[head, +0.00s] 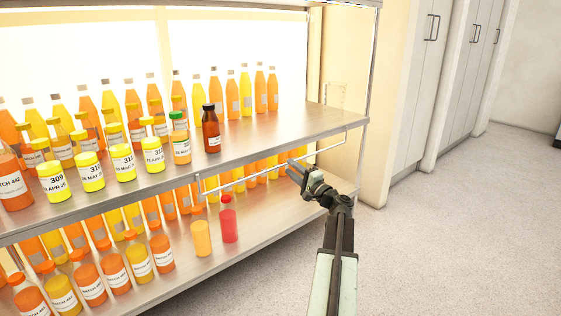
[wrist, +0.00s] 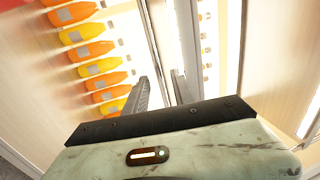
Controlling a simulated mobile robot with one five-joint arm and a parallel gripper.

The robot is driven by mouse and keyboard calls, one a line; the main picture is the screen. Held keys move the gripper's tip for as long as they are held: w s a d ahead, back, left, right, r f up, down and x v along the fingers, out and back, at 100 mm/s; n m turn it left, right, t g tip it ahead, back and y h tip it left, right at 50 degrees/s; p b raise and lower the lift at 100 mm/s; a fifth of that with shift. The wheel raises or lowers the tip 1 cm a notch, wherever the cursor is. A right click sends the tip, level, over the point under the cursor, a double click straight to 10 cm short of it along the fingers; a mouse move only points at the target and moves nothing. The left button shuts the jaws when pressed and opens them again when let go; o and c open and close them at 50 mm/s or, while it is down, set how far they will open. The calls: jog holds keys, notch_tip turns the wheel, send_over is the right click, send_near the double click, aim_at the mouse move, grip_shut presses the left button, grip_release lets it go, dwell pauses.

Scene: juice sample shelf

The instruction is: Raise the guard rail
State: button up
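The guard rail (head: 270,171) is a thin metal bar with bent ends. In the head view it hangs just below the front edge of the upper shelf (head: 262,150), in its lowered position. My gripper (head: 292,168) is at the rail's right half, close to its long bar. In the wrist view my gripper (wrist: 160,78) has its two fingers apart, pointing toward the shelf. A pale strip runs beyond the fingers, but I cannot tell whether the rail lies between them or touches them.
Several juice bottles stand on the upper shelf, including a dark brown bottle (head: 211,130). The floor (head: 440,230) to the right is clear.

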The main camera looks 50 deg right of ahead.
jog(key=p+x, duration=0.1)
jog(key=x, duration=0.5)
jog(key=shift+w, duration=0.3)
grip_shut()
dwell(1.0)
